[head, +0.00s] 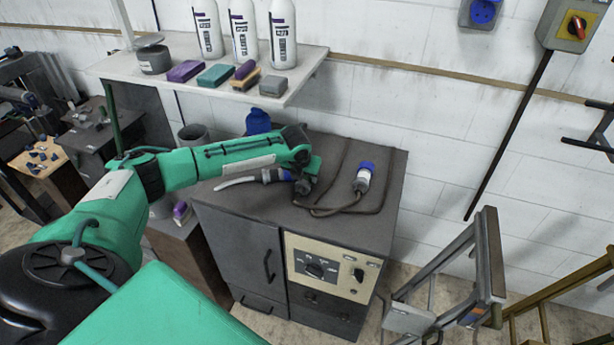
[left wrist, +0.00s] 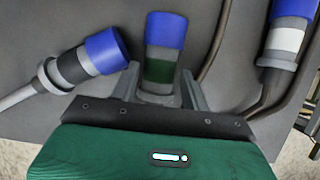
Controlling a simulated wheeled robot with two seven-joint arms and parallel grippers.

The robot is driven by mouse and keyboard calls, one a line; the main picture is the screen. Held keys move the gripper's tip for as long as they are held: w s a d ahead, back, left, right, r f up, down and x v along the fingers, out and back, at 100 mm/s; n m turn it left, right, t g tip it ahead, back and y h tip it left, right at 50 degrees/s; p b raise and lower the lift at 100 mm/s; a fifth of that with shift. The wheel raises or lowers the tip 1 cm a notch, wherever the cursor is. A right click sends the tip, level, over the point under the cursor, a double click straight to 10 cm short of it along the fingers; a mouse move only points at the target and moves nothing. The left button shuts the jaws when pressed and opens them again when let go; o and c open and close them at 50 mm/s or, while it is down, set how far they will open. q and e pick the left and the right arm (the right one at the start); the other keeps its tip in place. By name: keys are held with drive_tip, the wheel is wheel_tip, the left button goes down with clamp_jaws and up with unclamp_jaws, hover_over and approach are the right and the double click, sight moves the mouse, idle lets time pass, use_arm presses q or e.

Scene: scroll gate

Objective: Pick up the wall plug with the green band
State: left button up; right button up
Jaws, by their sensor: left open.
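The wall plug with the green band (left wrist: 160,70) has a blue end and lies between the fingers of my left gripper (left wrist: 160,80) in the left wrist view. The fingers are open, one on each side of the plug; I cannot tell whether they touch it. In the head view my left gripper (head: 303,187) is low over the cabinet top and hides this plug. A plug with a black band (left wrist: 76,66) lies to the left. A plug with a white band (left wrist: 286,40) lies to the right; it also shows in the head view (head: 363,177). My right gripper is not in view.
The plugs lie on a dark grey cabinet (head: 250,208), with brown cables (head: 345,208) across its top. A shelf (head: 297,82) with bottles and sponges hangs behind, above the arm. A folding metal frame (head: 455,260) stands at the right.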

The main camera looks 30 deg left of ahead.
use_arm(q)
drive_tip(key=shift+x, duration=1.15)
clamp_jaws()
drive_tip(key=shift+r, duration=0.1)
drive_tip(key=shift+r+b, duration=0.3)
drive_tip(key=shift+r, duration=0.15)
wheel_tip(320, 180, up, 3)
drive_tip(key=shift+f+b, duration=0.25)
drive_tip(key=shift+b, duration=0.4)
drive_tip(key=s+d+b, duration=0.3)
drive_tip(key=s+d, duration=0.1)
drive_tip(key=s, duration=1.3)
drive_tip(key=shift+s+b, duration=0.25)
drive_tip(key=shift+b, duration=0.1)
